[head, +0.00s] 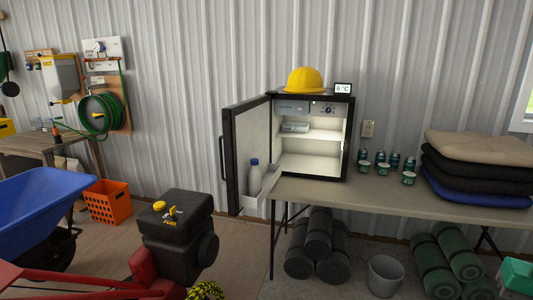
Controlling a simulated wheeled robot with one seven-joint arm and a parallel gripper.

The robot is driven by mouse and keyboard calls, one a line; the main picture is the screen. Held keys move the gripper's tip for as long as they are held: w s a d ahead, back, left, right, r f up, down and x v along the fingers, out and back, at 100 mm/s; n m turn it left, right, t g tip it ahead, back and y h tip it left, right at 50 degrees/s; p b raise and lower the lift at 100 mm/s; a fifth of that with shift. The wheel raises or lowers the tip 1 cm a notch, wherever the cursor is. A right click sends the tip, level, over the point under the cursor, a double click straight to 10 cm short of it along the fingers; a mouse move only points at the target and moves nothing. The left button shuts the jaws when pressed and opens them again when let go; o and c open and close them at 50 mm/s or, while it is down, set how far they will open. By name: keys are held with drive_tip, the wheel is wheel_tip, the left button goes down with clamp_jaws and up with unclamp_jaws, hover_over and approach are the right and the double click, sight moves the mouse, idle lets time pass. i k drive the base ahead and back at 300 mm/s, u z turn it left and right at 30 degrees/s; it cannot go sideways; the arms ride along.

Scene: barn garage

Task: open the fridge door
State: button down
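A small black fridge (352,140) stands on a folding table against the wall. Its door (229,160) is hinged at the left and stands wide open, swung out toward me. The lit white inside shows a shelf (310,136) and a small item on it. The door's inner bin (270,184) holds a white bottle with a blue cap (255,178). A dark handle (222,150) shows on the door's outer edge. My gripper is not in view.
A yellow hard hat (305,80) and a temperature display (342,88) sit on the fridge. Cans (394,160) and folded blankets (470,172) share the table (340,193). A black and red engine machine (177,235) and blue wheelbarrow (38,212) stand at the left front.

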sight(245, 124)
drive_tip(key=u, duration=0.25)
drive_tip(key=i, duration=1.25)
drive_tip(key=u, duration=0.5)
